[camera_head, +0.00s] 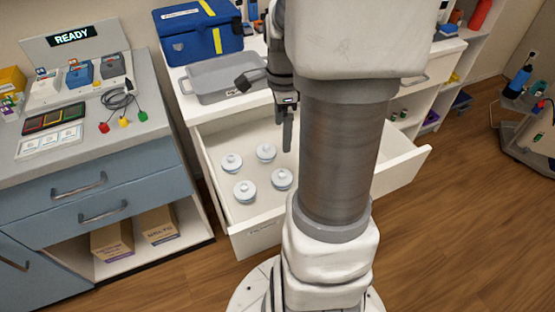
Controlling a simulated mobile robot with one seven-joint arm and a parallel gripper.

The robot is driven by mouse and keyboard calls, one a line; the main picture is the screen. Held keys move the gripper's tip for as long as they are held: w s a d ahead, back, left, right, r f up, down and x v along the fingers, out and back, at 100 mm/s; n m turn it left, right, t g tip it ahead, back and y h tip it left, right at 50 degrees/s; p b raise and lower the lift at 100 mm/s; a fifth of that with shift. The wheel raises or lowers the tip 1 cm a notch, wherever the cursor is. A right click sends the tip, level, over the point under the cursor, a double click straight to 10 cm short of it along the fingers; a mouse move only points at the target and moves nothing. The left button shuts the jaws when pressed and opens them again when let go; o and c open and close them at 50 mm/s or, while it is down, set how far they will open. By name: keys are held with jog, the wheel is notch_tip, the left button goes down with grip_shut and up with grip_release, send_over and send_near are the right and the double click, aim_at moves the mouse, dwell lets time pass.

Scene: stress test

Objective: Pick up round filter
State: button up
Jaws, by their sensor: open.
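Several round, pale grey-white filters, each with a small raised knob, stand in the open white drawer (246,243). One is at the back left (231,163), one at the back middle (266,153), one at the front left (245,191) and one at the front right (282,179). My dark gripper (265,115) is open and empty, above the back part of the drawer and apart from the filters. My arm hides the drawer's right part and some of the gripper.
A grey tray (212,98) and a blue bag (198,44) sit on the white counter behind the drawer. A blue-grey cabinet (75,199) stands on the left, with a device reading "READY" (75,36).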

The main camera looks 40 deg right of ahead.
notch_tip(320, 180, down, 18)
jog(key=b, duration=0.6)
jog(key=shift+d+r, duration=0.1)
jog(key=shift+r, duration=0.1)
jog(key=shift+c, duration=0.2)
jog(key=c, duration=1.2)
